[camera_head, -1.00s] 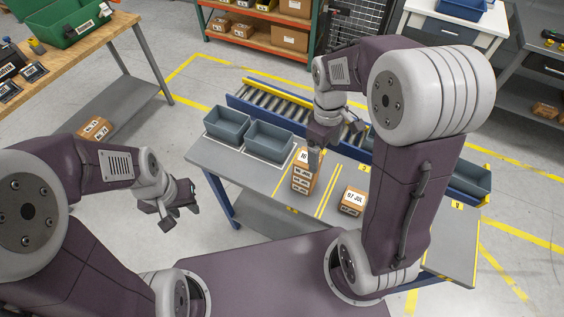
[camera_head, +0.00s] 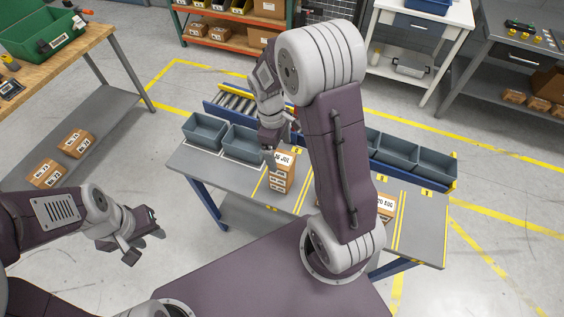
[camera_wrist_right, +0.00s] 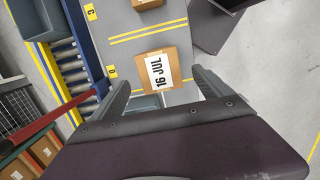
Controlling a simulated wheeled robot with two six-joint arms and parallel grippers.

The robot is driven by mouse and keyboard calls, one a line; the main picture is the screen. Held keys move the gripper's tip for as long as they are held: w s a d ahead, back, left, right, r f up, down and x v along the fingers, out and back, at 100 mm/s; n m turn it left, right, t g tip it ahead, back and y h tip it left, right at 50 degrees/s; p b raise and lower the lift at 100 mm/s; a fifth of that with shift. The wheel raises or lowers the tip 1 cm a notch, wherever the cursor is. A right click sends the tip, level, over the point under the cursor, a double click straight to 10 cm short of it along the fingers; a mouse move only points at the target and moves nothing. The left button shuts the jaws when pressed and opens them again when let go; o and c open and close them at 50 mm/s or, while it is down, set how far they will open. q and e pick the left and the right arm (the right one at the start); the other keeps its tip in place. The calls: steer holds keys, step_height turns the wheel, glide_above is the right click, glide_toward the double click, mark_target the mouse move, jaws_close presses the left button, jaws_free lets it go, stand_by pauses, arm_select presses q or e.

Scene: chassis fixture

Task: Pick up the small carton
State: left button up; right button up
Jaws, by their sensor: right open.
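A brown carton (camera_head: 282,172) with a dated white label on top and several labels down its front stands on the grey table; I cannot tell if it is one tall box or a stack. In the right wrist view its top (camera_wrist_right: 164,70) reads "16 JUL" and lies between the fingers of my open right gripper (camera_wrist_right: 160,84). In the head view my right gripper (camera_head: 270,151) is at the carton's upper left; contact is unclear. Another carton (camera_head: 386,207) shows partly behind my right arm. My left gripper (camera_head: 143,237) is open and empty, left of the table.
Grey-blue bins (camera_head: 205,131) stand along the table's (camera_head: 232,178) far side, before a roller conveyor (camera_head: 236,99). Yellow lines divide the tabletop. A second carton edge (camera_wrist_right: 147,3) shows in the right wrist view. A wooden bench with a green crate (camera_head: 40,35) stands at left.

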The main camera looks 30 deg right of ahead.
mark_target(282, 159)
steer(key=f, duration=0.2)
steer(key=f+p, duration=0.1)
steer(key=f, duration=0.1)
steer(key=shift+s+d+f, duration=0.1)
steer(key=shift+s+d, duration=0.2)
steer(key=shift+s, duration=0.05)
steer(key=shift+f, duration=0.2)
steer(key=c, duration=1.8)
steer(key=shift+r, duration=0.15)
steer(key=shift+w+r, duration=0.1)
steer(key=shift+r, duration=0.2)
step_height(282, 159, up, 3)
steer(key=shift+w+f+b, duration=0.1)
steer(key=shift+b, duration=0.45)
steer(key=s+r+b, duration=0.1)
steer(key=s+r, duration=0.6)
steer(key=s, duration=0.5)
steer(key=shift+d+r+b, duration=0.2)
steer(key=shift+d+b, duration=0.2)
